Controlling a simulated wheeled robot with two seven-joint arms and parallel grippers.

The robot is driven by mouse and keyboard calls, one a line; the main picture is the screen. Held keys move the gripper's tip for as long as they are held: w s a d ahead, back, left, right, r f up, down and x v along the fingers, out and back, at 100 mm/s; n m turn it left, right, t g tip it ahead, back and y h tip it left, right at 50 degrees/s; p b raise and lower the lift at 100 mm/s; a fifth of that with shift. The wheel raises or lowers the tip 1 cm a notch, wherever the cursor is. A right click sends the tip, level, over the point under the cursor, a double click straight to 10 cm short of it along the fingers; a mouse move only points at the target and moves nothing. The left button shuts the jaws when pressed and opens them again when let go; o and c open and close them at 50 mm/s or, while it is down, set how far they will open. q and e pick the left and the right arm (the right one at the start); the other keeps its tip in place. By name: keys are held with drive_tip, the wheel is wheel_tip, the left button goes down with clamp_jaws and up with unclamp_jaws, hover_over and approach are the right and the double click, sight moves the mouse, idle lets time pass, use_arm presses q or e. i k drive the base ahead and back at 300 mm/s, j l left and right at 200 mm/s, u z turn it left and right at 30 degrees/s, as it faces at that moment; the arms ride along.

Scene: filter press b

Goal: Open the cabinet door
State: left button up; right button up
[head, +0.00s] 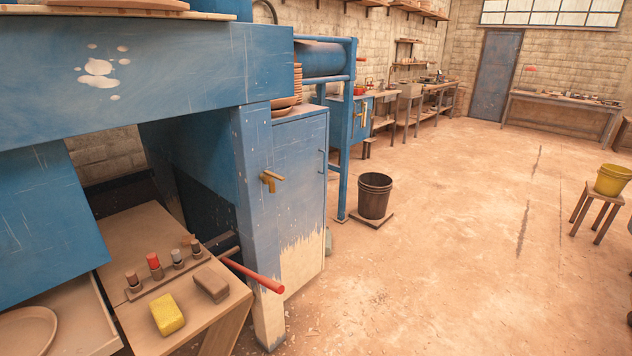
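A blue cabinet with a worn, bare beige lower part stands just right of the blue press frame in the head view. Its door (299,180) faces right and looks closed. The press post (256,190) covers the door's left side. Neither of my grippers is in view.
A red-tipped lever (258,276) sticks out low in front of the cabinet. A brown tap-like fitting (270,181) projects from the post. A dark bucket (374,195) stands on the floor beyond. The floor (440,260) to the right is mostly open, with a stool (598,212) at far right.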

sight(299, 153)
drive_tip(key=i+l, duration=0.25)
drive_tip(key=l, duration=0.2)
drive_tip(key=i+l, duration=0.25)
drive_tip(key=l, duration=0.15)
drive_tip(key=i+l, duration=0.25)
drive_tip(key=l, duration=0.2)
drive_tip(key=i+l, duration=0.25)
drive_tip(key=l, duration=0.2)
drive_tip(key=i+l, duration=0.2)
drive_tip(key=i, duration=0.2)
drive_tip(key=i+l, duration=0.2)
drive_tip(key=i, duration=0.2)
drive_tip(key=i+l+z, duration=0.1)
drive_tip(key=i+l, duration=0.15)
drive_tip(key=i, duration=0.2)
